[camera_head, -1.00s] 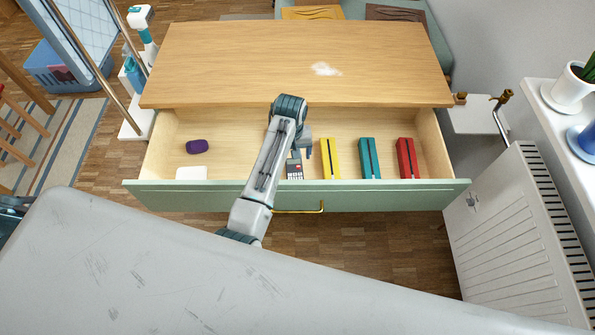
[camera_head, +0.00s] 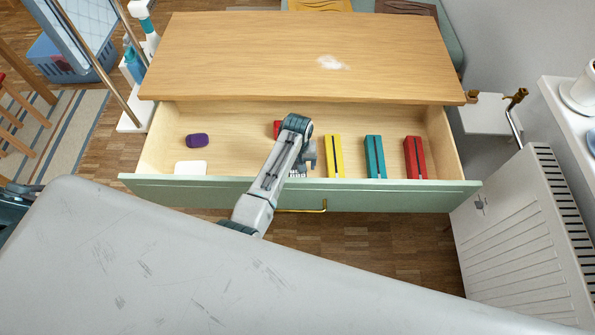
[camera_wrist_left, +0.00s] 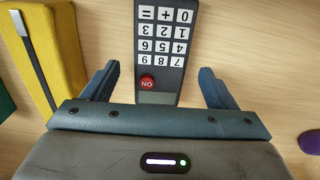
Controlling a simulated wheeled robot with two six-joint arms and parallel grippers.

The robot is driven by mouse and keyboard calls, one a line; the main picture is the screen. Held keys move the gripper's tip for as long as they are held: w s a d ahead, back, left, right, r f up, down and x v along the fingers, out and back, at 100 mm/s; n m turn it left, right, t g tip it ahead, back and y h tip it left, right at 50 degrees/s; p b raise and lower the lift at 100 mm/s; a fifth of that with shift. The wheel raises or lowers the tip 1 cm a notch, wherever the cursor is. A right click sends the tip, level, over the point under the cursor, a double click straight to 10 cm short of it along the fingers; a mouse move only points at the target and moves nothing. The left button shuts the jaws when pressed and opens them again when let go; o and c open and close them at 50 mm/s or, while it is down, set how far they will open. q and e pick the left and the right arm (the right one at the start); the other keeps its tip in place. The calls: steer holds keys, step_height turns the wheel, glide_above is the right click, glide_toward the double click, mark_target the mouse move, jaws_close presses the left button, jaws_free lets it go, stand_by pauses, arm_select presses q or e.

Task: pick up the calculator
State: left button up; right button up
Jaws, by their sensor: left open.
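The calculator (camera_wrist_left: 163,45) is dark grey with white keys and a red ON button. In the left wrist view it lies on the drawer floor, between and beyond the fingertips. In the head view my arm hides most of it, and only a strip of keys (camera_head: 297,174) shows near the drawer front. My left gripper (camera_wrist_left: 160,80) is open and empty, with one finger on either side of the calculator's line. In the head view the left gripper (camera_head: 308,160) is over the drawer, its fingertips partly hidden. My right gripper is not in view.
The open drawer (camera_head: 230,190) also holds yellow (camera_head: 333,156), teal (camera_head: 375,157) and red (camera_head: 414,158) boxes. A purple item (camera_head: 197,140) and a white item (camera_head: 190,168) lie left. A partly hidden red item (camera_head: 277,128) is behind my arm. The tabletop (camera_head: 250,60) overhangs the drawer's back.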

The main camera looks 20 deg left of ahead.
arm_select(q)
step_height(320, 180, down, 2)
steer(key=shift+f, duration=0.1)
steer(key=shift+c, duration=0.2)
steer(key=c, duration=1.1)
